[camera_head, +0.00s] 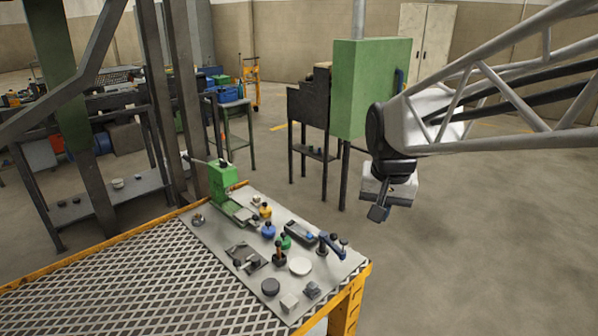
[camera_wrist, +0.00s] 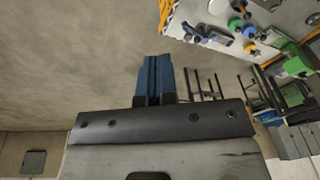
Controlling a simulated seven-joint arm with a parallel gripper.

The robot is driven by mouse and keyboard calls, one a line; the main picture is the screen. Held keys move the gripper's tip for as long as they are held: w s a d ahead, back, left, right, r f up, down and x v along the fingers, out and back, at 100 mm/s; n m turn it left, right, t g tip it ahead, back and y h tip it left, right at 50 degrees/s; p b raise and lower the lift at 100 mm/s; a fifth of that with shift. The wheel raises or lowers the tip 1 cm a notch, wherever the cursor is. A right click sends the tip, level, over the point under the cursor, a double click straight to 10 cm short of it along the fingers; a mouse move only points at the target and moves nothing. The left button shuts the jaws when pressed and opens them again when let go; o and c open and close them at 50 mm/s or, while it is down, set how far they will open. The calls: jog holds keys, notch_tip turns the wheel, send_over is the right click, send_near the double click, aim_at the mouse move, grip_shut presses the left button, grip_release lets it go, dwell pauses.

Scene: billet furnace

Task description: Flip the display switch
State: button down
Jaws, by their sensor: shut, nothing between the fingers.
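My gripper (camera_head: 378,213) hangs in the air right of the work table, apart from everything on it. In the wrist view its two fingers (camera_wrist: 154,78) are together, with nothing between them. A dark oblong device with a blue patch (camera_head: 301,232) lies on the grey plate (camera_head: 215,232) near the table's right side. A green cabinet (camera_head: 370,88) stands behind my gripper, with a blue handle on its right side. I cannot make out for sure which part is the display switch.
The table (camera_head: 90,275) has an orange edge and a mesh top. A green press (camera_head: 222,180), small coloured knobs, a white disc (camera_head: 300,265) and a blue clamp-like part (camera_head: 333,247) crowd the plate. A steel frame rises at left. The floor at right is clear.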

jog(key=w+a+f+m+g, duration=0.1)
jog(key=w+a+f+m, duration=0.2)
jog(key=w, duration=1)
jog(key=w+a+f, duration=0.3)
jog(key=w+a, duration=0.2)
jog(key=w, duration=0.8)
jog(key=w+a+f+m, duration=0.1)
jog(key=w+a+f, duration=0.4)
jog(key=w+f, duration=0.2)
jog(key=w+a+f+m, duration=0.2)
jog(key=w+a+f, duration=0.3)
jog(key=w+f, duration=0.3)
jog(key=w, duration=0.3)
jog(key=shift+w+a+g, duration=0.25)
jog(key=shift+w+g, duration=0.1)
jog(key=shift+g, duration=0.05)
jog(key=shift+s+a+r, duration=0.15)
jog(key=shift+s, duration=0.05)
jog(key=shift+s+a+r, duration=0.25)
jog(key=shift+s+a, duration=0.05)
notch_tip(320, 180, up, 14)
jog(key=s+a, duration=0.1)
jog(key=shift+s+a, duration=0.3)
jog(key=shift+a, duration=0.05)
